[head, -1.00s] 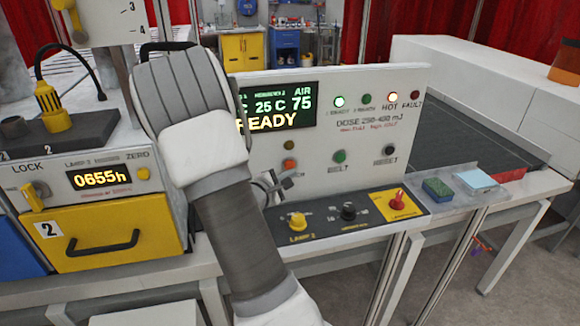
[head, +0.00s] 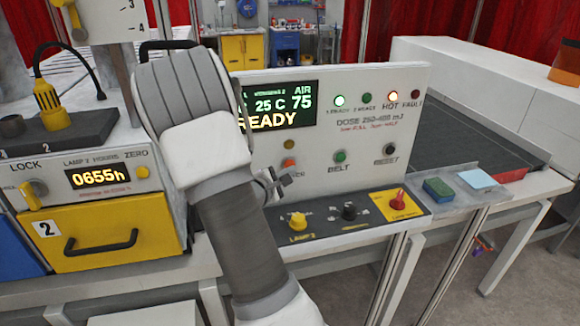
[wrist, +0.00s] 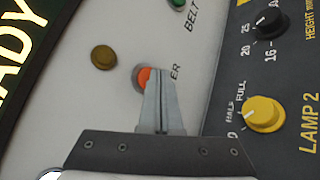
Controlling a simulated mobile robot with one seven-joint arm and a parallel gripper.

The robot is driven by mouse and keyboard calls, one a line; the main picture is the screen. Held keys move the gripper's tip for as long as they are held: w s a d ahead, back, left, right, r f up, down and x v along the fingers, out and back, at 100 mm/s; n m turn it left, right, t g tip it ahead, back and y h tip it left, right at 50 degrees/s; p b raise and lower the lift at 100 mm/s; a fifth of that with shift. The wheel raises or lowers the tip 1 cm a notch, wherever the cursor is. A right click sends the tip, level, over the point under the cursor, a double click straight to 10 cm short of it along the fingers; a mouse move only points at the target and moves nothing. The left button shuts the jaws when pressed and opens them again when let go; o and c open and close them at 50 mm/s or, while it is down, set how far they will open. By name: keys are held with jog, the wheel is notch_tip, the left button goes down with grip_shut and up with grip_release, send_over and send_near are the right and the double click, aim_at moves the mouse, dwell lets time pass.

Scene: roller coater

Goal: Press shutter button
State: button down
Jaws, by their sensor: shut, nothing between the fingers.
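The shutter button is the orange button (head: 288,162) on the upright white control panel (head: 365,115); its label is partly covered and ends in "ER". In the wrist view the orange button (wrist: 142,76) shows just left of the fingertips, which cover part of it. My gripper (head: 282,180) is shut and empty, its fingers pointing at the panel by the button. In the wrist view the shut fingers (wrist: 157,72) overlap the button's right side. I cannot tell whether they touch it.
The green BELT button (head: 340,157) and black RESET button (head: 390,150) are to the right. Below are the yellow LAMP 2 knob (head: 298,221), a black knob (head: 349,211) and a red switch (head: 398,199). The display (head: 279,105) reads READY.

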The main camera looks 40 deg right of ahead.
jog(key=shift+w+d+b, duration=0.2)
jog(key=shift+w+b, duration=0.1)
jog(key=shift+w, duration=0.1)
dwell(0.4)
jog(key=shift+s, duration=0.1)
jog(key=shift+s+a+b, duration=0.4)
jog(key=shift+s+b, duration=0.15)
jog(key=shift+s, duration=0.1)
jog(key=shift+s+a, duration=0.1)
jog(key=s+a+b, duration=0.1)
jog(key=s, duration=0.1)
jog(key=s+a+b, duration=0.1)
jog(key=s, duration=0.1)
jog(key=shift+s+a, duration=0.1)
jog(key=shift+a, duration=0.05)
dwell(0.4)
dwell(0.6)
